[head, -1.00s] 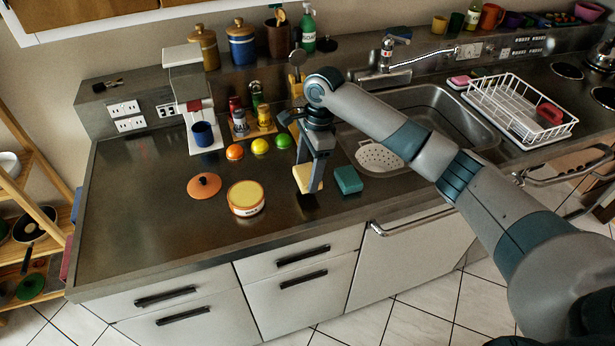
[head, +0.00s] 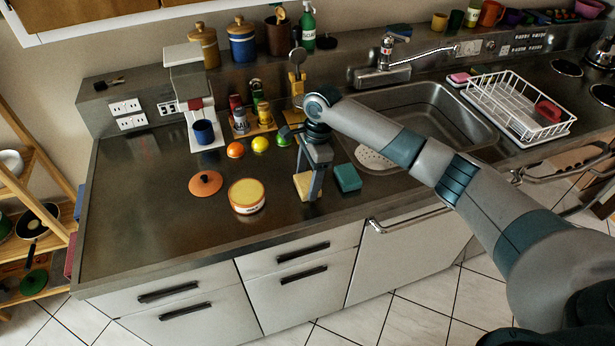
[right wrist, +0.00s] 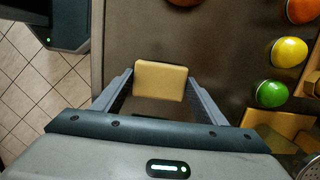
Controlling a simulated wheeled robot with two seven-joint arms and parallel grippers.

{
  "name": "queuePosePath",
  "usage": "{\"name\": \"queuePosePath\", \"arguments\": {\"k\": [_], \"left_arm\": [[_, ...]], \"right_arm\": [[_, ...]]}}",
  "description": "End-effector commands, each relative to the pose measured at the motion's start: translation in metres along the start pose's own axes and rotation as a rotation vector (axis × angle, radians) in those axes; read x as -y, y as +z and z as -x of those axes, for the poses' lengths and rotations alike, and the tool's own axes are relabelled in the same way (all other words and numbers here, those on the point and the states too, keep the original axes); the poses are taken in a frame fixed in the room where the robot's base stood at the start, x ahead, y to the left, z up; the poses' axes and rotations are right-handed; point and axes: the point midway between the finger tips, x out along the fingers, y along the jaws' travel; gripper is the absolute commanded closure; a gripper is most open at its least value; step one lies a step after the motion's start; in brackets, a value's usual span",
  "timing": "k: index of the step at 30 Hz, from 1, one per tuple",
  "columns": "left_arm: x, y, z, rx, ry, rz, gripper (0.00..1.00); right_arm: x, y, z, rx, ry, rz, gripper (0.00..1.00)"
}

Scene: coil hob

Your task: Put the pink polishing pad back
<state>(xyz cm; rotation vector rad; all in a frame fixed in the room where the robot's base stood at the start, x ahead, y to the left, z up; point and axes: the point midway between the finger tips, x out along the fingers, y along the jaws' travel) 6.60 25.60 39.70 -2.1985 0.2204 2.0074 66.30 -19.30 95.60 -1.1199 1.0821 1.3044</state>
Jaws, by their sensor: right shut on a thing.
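A pink pad (head: 459,78) lies at the back of the counter, between the sink and the white dish rack. My right gripper (head: 308,188) points down over the front of the counter, left of the sink. It is shut on a pale yellow block-shaped pad (right wrist: 161,80), which sits between its fingertips in the right wrist view. I cannot tell whether that pad touches the counter. A teal block (head: 347,178) lies just right of the gripper. An open round tin with a yellow top (head: 246,195) stands to its left. My left gripper is not in the head view.
An orange lid (head: 205,183) lies left of the tin. Behind are an orange ball (head: 235,150), a yellow ball (head: 260,144) and a green ball (head: 284,137). The sink (head: 430,110) and dish rack (head: 520,108) are to the right. The counter's left side is clear.

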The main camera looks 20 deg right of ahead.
Motion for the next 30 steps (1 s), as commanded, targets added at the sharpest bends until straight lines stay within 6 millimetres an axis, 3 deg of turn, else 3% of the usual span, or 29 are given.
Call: {"name": "queuePosePath", "arguments": {"k": [4, 5, 6, 7, 20, 26, 30], "left_arm": [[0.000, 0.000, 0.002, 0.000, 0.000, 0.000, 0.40], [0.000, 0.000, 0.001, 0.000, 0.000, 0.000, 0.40], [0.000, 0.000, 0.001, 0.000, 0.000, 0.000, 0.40], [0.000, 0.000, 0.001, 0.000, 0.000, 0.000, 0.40], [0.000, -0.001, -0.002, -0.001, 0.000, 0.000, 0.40], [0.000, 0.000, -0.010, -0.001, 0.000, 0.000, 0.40], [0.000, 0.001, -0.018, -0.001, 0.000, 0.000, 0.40]], "right_arm": [[0.000, 0.000, -0.001, 0.000, 0.000, 0.000, 0.52], [0.000, 0.000, -0.001, 0.000, 0.000, 0.000, 0.27], [0.000, 0.000, -0.001, 0.000, 0.000, 0.000, 0.18], [0.000, 0.000, -0.001, 0.000, 0.000, 0.000, 0.16], [0.001, 0.000, 0.003, 0.000, -0.001, 0.001, 0.16], [0.001, 0.000, 0.021, 0.001, -0.003, 0.002, 0.16], [0.001, 0.000, 0.043, 0.001, -0.004, 0.001, 0.16]]}}
